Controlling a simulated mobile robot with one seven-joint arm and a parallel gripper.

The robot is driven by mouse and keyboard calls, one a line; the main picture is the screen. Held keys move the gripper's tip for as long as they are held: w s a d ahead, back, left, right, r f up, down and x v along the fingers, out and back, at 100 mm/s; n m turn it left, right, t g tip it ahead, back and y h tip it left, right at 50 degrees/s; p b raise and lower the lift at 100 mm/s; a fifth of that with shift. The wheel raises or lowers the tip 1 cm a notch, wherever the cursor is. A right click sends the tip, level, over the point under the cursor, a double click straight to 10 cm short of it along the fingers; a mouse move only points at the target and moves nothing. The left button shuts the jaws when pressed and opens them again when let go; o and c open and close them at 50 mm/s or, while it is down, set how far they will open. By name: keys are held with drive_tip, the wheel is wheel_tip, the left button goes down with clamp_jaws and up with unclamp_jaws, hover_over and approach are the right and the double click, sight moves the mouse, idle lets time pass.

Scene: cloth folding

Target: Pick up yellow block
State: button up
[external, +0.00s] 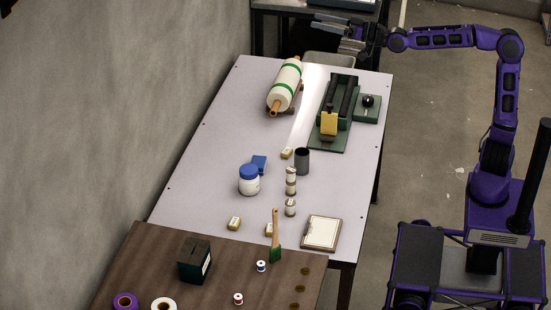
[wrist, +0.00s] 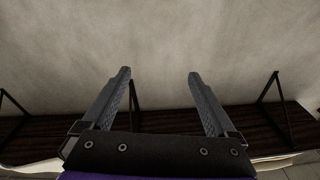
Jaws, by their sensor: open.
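A yellow block (external: 329,123) sits at the near end of a green press-like fixture (external: 327,143) on the grey table's right side. Smaller pale yellow blocks also lie on the table, one in the middle (external: 286,153), one near the front left (external: 234,223), and one (external: 269,229) partly behind a brush. My gripper (external: 330,33) is at the table's far end, well away from all of these. In the wrist view its two fingers (wrist: 158,74) are apart with nothing between them. No yellow block shows in the wrist view.
A cloth roll (external: 286,86) lies at the back left of the grey table (external: 205,175). A white jar (external: 249,182), a dark cup (external: 302,162) and small spools (external: 290,188) stand mid-table. A brown table (external: 150,265) adjoins in front, and a wall borders the left.

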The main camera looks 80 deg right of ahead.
wheel_tip(320, 180, up, 2)
drive_tip(key=a, duration=0.2)
drive_tip(key=n+g+b, duration=0.3)
drive_tip(key=g, duration=1.2)
hover_over(271, 227)
drive_tip(key=s, duration=0.2)
wheel_tip(271, 227, down, 58)
drive_tip(key=shift+a+r, duration=0.15)
drive_tip(key=shift+r, duration=0.1)
drive_tip(key=x, duration=0.4)
drive_tip(key=shift+s+f, duration=0.25)
drive_tip(key=shift+f, duration=0.2)
drive_tip(key=shift+w+f, duration=0.2)
drive_tip(key=shift+f, duration=0.2)
